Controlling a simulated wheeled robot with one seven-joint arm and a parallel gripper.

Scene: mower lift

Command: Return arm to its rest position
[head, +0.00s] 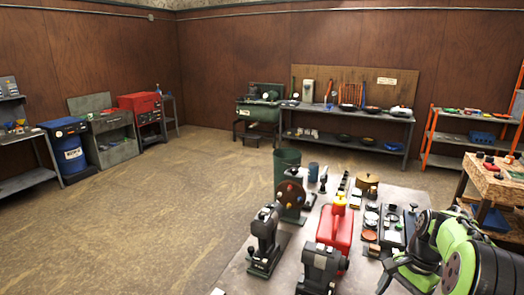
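My arm (462,262), green and dark grey, is folded at the lower right, beside and partly in front of the right end of a grey table (232,270). Green parts at its left end reach over the table's near right part. I cannot make out the fingers of my gripper clearly, nor whether they hold anything. The links nearest the camera hide part of the arm and the table.
A wooden bench (492,180) stands close at the right. The floor (150,215) to the left is clear. Shelves line the walls.

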